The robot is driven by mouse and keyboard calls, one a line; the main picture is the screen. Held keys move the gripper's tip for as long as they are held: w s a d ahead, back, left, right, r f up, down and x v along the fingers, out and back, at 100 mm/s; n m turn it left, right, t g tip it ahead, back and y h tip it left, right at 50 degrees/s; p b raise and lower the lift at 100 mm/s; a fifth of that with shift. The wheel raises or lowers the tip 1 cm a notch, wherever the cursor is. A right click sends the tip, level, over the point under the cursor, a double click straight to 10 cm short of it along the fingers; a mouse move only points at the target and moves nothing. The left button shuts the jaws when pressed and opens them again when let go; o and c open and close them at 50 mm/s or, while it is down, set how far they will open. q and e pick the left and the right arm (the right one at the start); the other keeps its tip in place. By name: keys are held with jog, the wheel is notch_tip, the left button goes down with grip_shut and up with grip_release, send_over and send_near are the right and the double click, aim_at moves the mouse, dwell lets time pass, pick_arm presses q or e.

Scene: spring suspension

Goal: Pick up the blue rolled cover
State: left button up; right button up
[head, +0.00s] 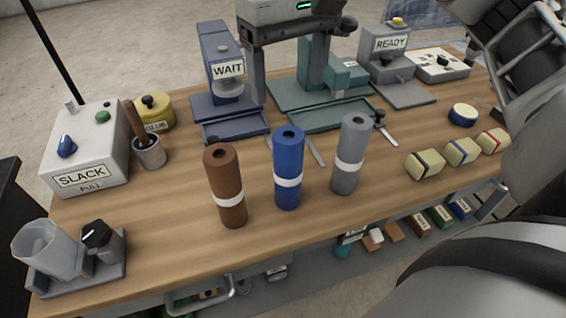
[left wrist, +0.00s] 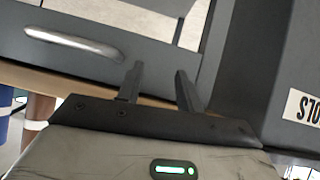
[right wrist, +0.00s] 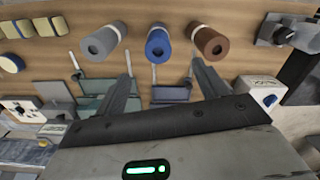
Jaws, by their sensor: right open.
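The blue rolled cover (head: 289,160) stands upright on the wooden bench, with a white band around it and a hole in its top. It also shows at the top middle of the right wrist view (right wrist: 158,45). A brown roll (head: 222,170) stands left of it and a grey roll (head: 352,145) right of it in the head view. My right gripper (head: 288,72) is open, fingers pointing down, beyond and apart from the blue roll in the head view. My left gripper (left wrist: 156,85) is open and empty, near a dark drawer front, and is outside the head view.
A blue WAIT stand (head: 222,65), green fixture (head: 290,93) and READY stand (head: 388,70) line the back. The SLACK box (head: 85,155) and cup holder (head: 75,272) are left. Several cream blocks (head: 425,165) lie right. The bench front before the rolls is clear.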

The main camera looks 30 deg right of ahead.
aim_at(290, 137)
notch_tip(290, 137, down, 10)
jog(key=shift+d+f, duration=0.1)
jog(key=shift+f, duration=0.05)
jog(key=shift+w+d+f+p, duration=0.15)
jog(key=shift+f+p, duration=0.15)
jog(key=shift+f, duration=1)
jog(key=shift+w+f+p, duration=0.1)
jog(key=shift+f+p, duration=0.2)
jog(key=shift+f, duration=1)
jog(key=c, duration=1.1)
jog(key=shift+r, duration=0.1)
